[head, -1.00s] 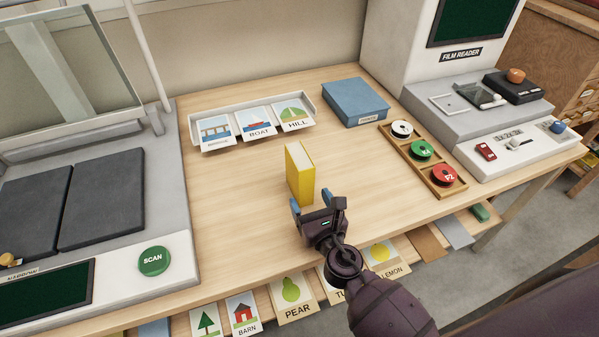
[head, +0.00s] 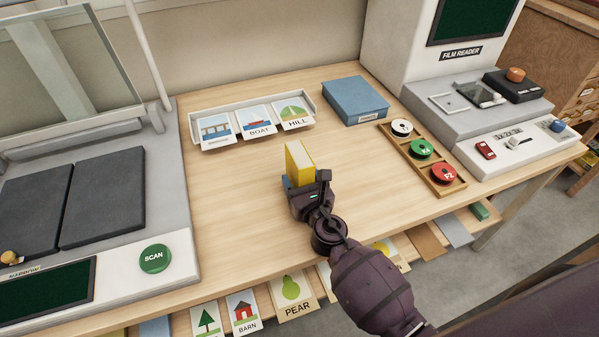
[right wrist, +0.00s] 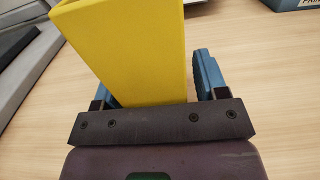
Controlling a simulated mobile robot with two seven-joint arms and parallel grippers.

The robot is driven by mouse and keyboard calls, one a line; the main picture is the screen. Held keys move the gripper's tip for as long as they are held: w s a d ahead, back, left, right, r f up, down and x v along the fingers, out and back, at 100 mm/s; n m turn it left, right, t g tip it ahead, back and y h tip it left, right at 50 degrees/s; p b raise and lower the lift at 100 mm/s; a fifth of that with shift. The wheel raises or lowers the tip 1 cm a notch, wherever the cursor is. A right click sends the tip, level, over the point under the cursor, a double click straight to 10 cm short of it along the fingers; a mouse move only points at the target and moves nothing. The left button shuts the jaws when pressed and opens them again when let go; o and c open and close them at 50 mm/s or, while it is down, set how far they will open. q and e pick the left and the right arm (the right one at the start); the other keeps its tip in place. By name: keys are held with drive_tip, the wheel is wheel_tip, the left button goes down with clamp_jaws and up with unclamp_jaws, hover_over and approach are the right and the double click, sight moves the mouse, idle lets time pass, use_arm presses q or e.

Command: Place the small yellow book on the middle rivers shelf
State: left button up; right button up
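The small yellow book (head: 299,160) stands upright on the wooden table, in front of the picture card rack. My right gripper (head: 304,184) is at the near side of the book. In the right wrist view the yellow book (right wrist: 135,45) rises between the two blue fingers. A narrow gap shows between the book and the right-hand finger, so the gripper looks open around it. The left-hand finger is partly hidden by the book. My left gripper is not in view. No shelf marked rivers is in view.
A card rack (head: 307,101) stands behind the book, and a blue box (head: 355,100) is at the back right. A wooden tray (head: 441,188) of reels lies to the right, before the film reader (head: 480,110). A scanner with a green button (head: 155,259) fills the left. Table around the book is clear.

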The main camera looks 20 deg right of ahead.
drive_tip(key=c, duration=1)
drive_tip(key=shift+r, duration=0.2)
drive_tip(key=shift+c, duration=0.2)
use_arm(q)
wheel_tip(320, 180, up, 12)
drive_tip(key=p, duration=1.3)
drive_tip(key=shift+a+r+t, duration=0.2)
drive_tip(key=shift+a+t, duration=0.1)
use_arm(e)
wheel_tip(320, 180, up, 20)
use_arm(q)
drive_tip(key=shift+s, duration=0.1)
use_arm(e)
drive_tip(key=s+d+r, duration=0.2)
drive_tip(key=s, duration=0.3)
drive_tip(key=s+d+r, duration=0.1)
drive_tip(key=s+r, duration=0.1)
drive_tip(key=s, duration=0.3)
drive_tip(key=shift+s+d+r+h, duration=0.3)
drive_tip(key=shift+d+r, duration=0.1)
